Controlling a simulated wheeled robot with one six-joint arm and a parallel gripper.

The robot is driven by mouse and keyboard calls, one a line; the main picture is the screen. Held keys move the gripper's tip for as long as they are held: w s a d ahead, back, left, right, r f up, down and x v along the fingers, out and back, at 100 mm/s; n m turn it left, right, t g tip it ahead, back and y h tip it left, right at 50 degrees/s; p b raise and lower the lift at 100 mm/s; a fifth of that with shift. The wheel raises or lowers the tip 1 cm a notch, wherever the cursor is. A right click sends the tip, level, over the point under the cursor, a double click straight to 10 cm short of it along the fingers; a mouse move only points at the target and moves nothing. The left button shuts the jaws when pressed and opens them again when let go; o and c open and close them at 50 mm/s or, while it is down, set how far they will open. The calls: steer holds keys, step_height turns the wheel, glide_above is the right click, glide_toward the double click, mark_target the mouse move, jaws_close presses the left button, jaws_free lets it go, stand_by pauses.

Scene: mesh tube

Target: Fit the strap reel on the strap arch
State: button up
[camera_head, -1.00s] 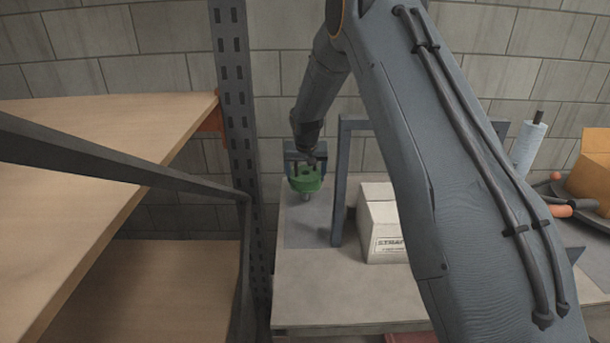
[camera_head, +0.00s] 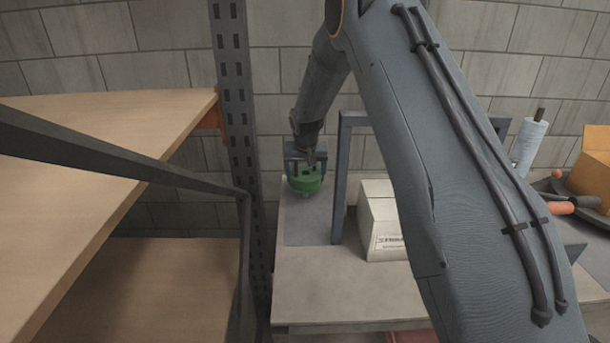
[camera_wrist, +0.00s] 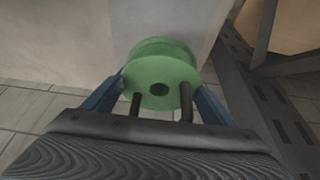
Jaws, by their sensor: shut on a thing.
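The green strap reel (camera_head: 306,182) is held in my gripper (camera_head: 306,167) above the left end of the bench. In the wrist view the reel (camera_wrist: 160,80) shows its round face with a dark centre hole, between the two blue fingers of my gripper (camera_wrist: 158,92), which are shut on it. The strap arch (camera_head: 341,185) is a dark grey frame standing on the bench just right of the reel. Its left post and part of its top bar show; my arm hides much of the rest. The reel is apart from the left post.
A white carton (camera_head: 378,222) stands on the bench (camera_head: 340,290) right of the arch's left post. A perforated rack upright (camera_head: 236,130) and wooden shelves (camera_head: 100,130) are close on the left. A film roll (camera_head: 528,145) and an orange box (camera_head: 592,170) are at the right.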

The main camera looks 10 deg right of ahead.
mark_target(306, 197)
steer(key=shift+f+b, duration=1.45)
steer(key=shift+f, duration=1.1)
stand_by(2.4)
steer(key=o, duration=1.5)
